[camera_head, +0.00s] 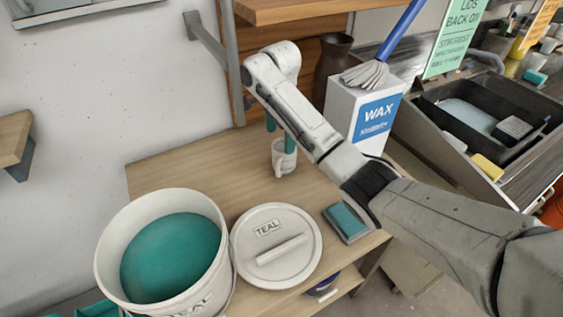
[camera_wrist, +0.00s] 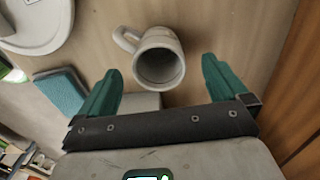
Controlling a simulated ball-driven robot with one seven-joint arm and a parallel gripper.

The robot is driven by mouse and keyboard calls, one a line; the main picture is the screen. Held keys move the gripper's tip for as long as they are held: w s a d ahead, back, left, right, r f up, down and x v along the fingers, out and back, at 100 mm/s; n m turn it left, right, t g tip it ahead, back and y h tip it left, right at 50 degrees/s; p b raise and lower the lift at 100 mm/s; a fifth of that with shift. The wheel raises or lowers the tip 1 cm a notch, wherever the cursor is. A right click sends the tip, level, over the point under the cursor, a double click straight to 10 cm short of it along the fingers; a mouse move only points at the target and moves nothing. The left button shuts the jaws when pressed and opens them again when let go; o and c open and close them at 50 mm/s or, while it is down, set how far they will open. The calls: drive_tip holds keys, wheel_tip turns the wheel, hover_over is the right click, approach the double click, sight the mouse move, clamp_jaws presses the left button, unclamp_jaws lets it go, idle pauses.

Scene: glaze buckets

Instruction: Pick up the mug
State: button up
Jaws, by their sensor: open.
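A pale grey mug (camera_head: 284,158) stands on the wooden table, below my gripper in the head view. In the wrist view the mug (camera_wrist: 159,58) shows its open mouth, with its handle to the upper left. My gripper (camera_head: 279,136) has two green fingers and is open. In the wrist view the gripper (camera_wrist: 160,82) has its fingers spread wide, with the mug just beyond and between the fingertips. The fingers do not visibly hold it. In the head view part of the mug's top is hidden by my arm and fingers.
A bucket of teal glaze (camera_head: 165,255) and its lid (camera_head: 276,246) stand at the front left. A teal sponge (camera_head: 346,222) lies by the table's right edge. Bare table (camera_head: 190,170) lies left of the mug.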

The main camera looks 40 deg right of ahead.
sight(283, 155)
drive_tip(key=f, duration=0.3)
drive_tip(key=f+p, duration=0.1)
drive_tip(key=f, duration=0.4)
drive_tip(key=shift+s+d+f, duration=0.3)
drive_tip(key=shift+f, duration=0.1)
drive_tip(key=shift+c, duration=0.4)
drive_tip(key=shift+r, duration=0.1)
drive_tip(key=c, duration=1.2)
drive_tip(key=shift+c, duration=0.2)
